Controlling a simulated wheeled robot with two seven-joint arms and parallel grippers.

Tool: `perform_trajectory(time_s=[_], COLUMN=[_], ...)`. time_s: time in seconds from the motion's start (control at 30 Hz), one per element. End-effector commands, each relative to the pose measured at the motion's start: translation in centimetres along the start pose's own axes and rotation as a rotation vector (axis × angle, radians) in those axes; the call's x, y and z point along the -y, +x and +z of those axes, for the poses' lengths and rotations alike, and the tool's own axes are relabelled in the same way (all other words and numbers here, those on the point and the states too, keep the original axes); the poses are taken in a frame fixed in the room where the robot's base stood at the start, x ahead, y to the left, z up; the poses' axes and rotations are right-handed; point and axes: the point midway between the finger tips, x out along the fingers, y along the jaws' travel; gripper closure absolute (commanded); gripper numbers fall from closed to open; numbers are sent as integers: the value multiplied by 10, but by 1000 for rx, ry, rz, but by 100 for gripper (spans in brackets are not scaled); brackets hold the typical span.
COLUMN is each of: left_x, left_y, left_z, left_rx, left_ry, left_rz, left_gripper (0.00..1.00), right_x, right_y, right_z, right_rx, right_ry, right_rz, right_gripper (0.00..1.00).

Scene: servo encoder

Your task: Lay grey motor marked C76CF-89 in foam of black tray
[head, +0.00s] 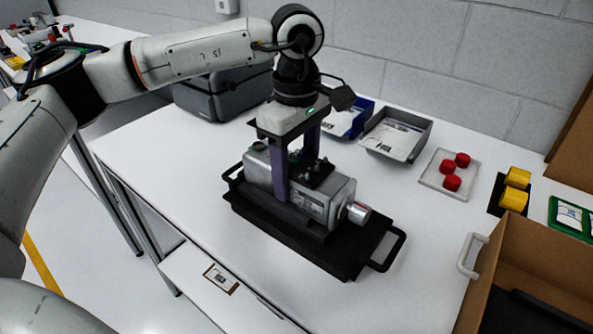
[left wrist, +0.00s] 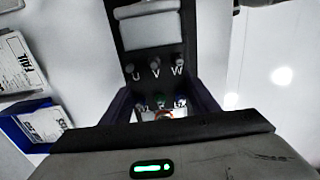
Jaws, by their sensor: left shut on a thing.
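The grey motor (head: 341,203) lies lengthwise over the black tray (head: 365,256), with its shiny shaft end (head: 358,212) pointing right. My left gripper (head: 297,180) comes down from above, shut on the motor across its body. A label is on the motor's near side, but its text is too small to read. In the left wrist view, a black terminal block (left wrist: 155,72) marked U, V and W shows between the fingers. The motor hides much of the tray's foam, and I cannot tell whether the motor rests fully in it. My right gripper is not in view.
Behind stand a dark grey case (head: 220,92), a blue bin (head: 357,117) and a grey bin (head: 397,133) with cards. To the right are red caps on a plate (head: 432,179), yellow parts (head: 514,190) and an open cardboard box (head: 540,262).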

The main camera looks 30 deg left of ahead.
Motion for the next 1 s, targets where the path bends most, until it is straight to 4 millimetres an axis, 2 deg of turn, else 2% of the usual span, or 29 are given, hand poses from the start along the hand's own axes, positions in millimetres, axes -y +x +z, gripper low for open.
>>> perform_trajectory(time_s=[0.03, 0.07, 0.17, 0.43, 0.57, 1.0], left_x=[-1, -1, -1, 1, 0, -1], left_y=[-3, -3, -3, 2, -7, -88], left_z=[0, 0, 0, 0, 0, 0], left_rx=[2, 2, 2, -1, -1, 1], left_ry=[0, 0, 0, 0, 0, 0], left_rz=[7, 7, 6, -5, 0, 4], left_gripper=[100, 40, 24, 24, 24, 24], right_x=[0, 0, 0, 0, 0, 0], right_y=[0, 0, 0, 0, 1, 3], right_z=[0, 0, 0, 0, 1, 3], right_rx=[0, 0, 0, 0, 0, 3], right_ry=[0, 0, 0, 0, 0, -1], right_rz=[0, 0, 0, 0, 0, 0], right_gripper=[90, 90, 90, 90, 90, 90])
